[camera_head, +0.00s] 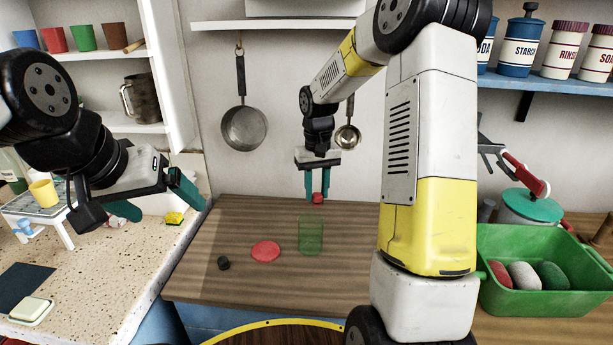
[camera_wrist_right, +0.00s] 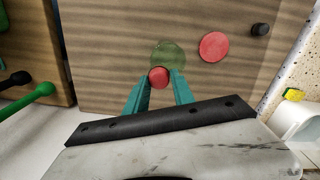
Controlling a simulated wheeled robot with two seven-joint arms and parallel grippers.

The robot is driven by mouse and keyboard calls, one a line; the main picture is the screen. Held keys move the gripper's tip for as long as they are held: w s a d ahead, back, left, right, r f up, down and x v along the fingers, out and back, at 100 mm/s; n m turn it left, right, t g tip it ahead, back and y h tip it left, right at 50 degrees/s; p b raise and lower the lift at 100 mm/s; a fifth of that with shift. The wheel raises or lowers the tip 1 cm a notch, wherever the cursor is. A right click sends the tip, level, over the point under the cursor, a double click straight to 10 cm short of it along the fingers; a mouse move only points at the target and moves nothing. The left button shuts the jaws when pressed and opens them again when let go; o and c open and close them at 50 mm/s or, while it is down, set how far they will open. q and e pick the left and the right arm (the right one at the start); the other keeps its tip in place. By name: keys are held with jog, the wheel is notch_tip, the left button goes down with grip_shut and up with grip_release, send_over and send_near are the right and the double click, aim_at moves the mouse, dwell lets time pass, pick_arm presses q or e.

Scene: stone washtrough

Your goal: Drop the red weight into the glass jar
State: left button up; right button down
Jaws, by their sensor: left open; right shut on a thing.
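The red weight (camera_head: 318,198) is held between the teal fingertips of my right gripper (camera_head: 317,196), in the air above the wooden worktop. The weight also shows between the fingers in the right wrist view (camera_wrist_right: 158,77). The green-tinted glass jar (camera_head: 311,236) stands on the worktop, lower in the head view than the weight. In the right wrist view the jar (camera_wrist_right: 168,55) lies just beyond the weight, partly overlapped by it. The weight is outside the jar. My left gripper (camera_head: 155,202) is open and empty over the speckled counter at the left.
A flat red disc (camera_head: 265,252) and a small black weight (camera_head: 223,263) lie on the wooden worktop (camera_head: 220,225) left of the jar. A green basin (camera_head: 545,297) with colored oval things stands at the right. A pan (camera_head: 244,129) hangs on the wall behind.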

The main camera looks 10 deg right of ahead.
aim_at(317, 194)
jog(key=shift+f, duration=0.55)
jog(key=c, duration=1)
grip_release()
jog(key=shift+r, duration=0.15)
notch_tip(317, 194, up, 8)
jog(key=shift+f, duration=0.2)
